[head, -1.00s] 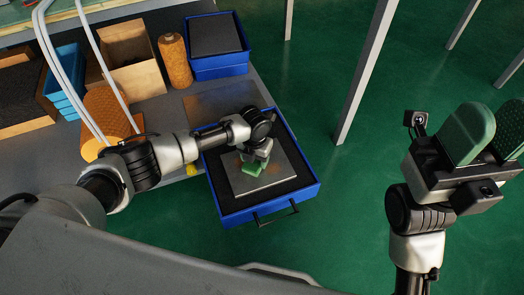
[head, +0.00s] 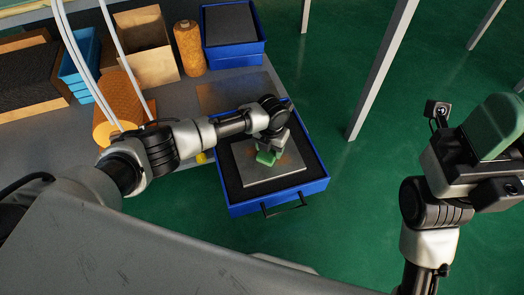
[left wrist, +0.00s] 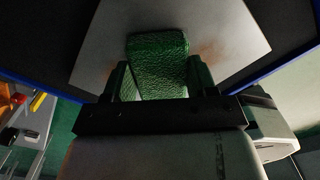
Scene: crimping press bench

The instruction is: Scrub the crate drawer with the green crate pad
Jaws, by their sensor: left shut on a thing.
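The crate drawer (head: 236,207) is a blue open box with a dark lining and a black handle, pulled out from the bench. A grey metal plate (head: 280,178) with rusty brown stains lies in it. My left gripper (head: 268,150) reaches down over the plate, shut on the green crate pad (head: 264,159). In the left wrist view the pad (left wrist: 160,65) sits between the two fingers above the plate (left wrist: 225,25), with a brown stain beside it. I cannot tell whether the pad touches the plate. My right gripper (head: 515,125), with green finger faces, stands apart, empty and partly cut off.
On the bench stand a blue crate (head: 232,56) with dark foam, a brown roll (head: 189,48), an open wooden box (head: 148,65), a light-blue bin (head: 80,75) and an orange roll (head: 115,100). A grey post (head: 382,70) rises behind the drawer.

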